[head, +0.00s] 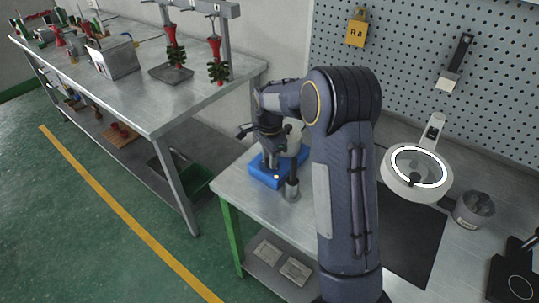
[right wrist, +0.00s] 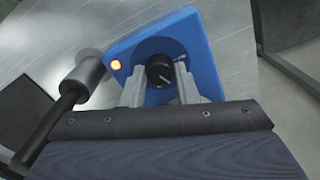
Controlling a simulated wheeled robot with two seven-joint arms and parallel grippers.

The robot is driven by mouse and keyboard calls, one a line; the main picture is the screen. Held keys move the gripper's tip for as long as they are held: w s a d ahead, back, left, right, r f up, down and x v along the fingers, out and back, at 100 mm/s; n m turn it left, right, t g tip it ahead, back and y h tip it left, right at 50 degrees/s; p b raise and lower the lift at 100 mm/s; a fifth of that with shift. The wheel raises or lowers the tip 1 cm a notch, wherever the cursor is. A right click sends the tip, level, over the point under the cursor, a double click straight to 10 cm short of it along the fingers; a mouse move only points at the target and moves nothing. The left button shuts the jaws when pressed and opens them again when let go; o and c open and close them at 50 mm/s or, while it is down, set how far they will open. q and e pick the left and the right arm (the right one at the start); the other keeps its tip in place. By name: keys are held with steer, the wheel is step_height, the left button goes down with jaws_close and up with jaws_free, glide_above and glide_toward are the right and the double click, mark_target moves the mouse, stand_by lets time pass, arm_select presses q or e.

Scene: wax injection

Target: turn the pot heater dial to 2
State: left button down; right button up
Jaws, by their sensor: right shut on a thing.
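The pot heater (head: 267,175) is a blue box on the near bench, partly hidden behind my right arm in the head view. In the right wrist view the blue heater (right wrist: 196,38) shows from close up, with a lit orange lamp (right wrist: 115,65) near its corner. Its black dial (right wrist: 160,72) has a pale pointer line; I cannot read which number it points to. My right gripper (right wrist: 160,85) is shut on the dial, one finger on each side. In the head view the right gripper is mostly hidden by the arm. My left gripper is not in view.
A grey cylinder with a black handle (right wrist: 83,75) stands close beside the heater. A ring lamp (head: 417,173), a grey pot (head: 474,209) and a black mat (head: 412,240) are to the right on the bench. Another bench (head: 150,110) is at the left, across a gap.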

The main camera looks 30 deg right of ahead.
steer(key=m+p, duration=0.2)
steer(key=m, duration=0.3)
steer(key=shift+r+m, duration=0.1)
steer(key=shift+m, duration=0.2)
steer(key=m+p, duration=0.2)
steer(key=m, duration=0.2)
steer(key=shift+m, duration=0.4)
steer(key=o, duration=1)
steer(key=shift+c, duration=0.2)
step_height(320, 180, up, 8)
steer(key=shift+f, duration=0.2)
